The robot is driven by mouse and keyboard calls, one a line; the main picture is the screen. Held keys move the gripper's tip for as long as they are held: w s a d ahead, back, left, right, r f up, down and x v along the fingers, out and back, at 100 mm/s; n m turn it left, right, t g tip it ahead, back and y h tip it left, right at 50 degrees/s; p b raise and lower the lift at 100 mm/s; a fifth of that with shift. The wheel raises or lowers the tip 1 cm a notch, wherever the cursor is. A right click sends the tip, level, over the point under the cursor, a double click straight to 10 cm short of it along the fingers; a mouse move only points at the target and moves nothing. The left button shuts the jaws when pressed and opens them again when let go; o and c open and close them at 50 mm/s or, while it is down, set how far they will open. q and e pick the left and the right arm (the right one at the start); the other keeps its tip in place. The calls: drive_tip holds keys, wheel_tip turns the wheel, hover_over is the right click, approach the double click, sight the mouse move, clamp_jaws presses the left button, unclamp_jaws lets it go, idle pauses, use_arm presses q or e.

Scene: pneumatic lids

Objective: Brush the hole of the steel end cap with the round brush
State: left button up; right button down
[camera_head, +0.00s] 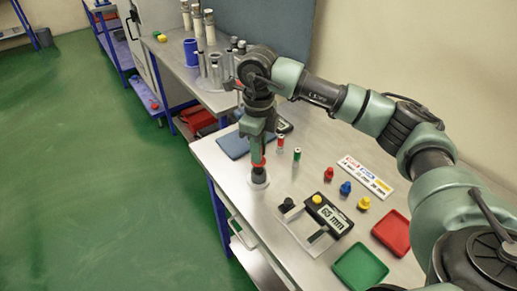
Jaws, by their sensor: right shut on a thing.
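My right gripper (258,155) points down over the steel bench, near its left front edge. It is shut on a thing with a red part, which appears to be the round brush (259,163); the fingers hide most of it. The steel end cap (259,180) stands on the bench right below the gripper. The brush's lower end is at or just above the cap; I cannot tell whether it is inside the hole. My left gripper is not in view.
A measuring device (327,214) reads 65 mm. Red (328,174), blue (346,188) and yellow (363,203) pieces stand behind it. A red tray (393,232) and a green tray (360,267) are at right. Small red-topped (280,142) and green (297,154) pieces stand near the gripper.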

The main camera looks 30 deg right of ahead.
drive_tip(key=shift+r+p, duration=2)
drive_tip(key=shift+r, duration=1.55)
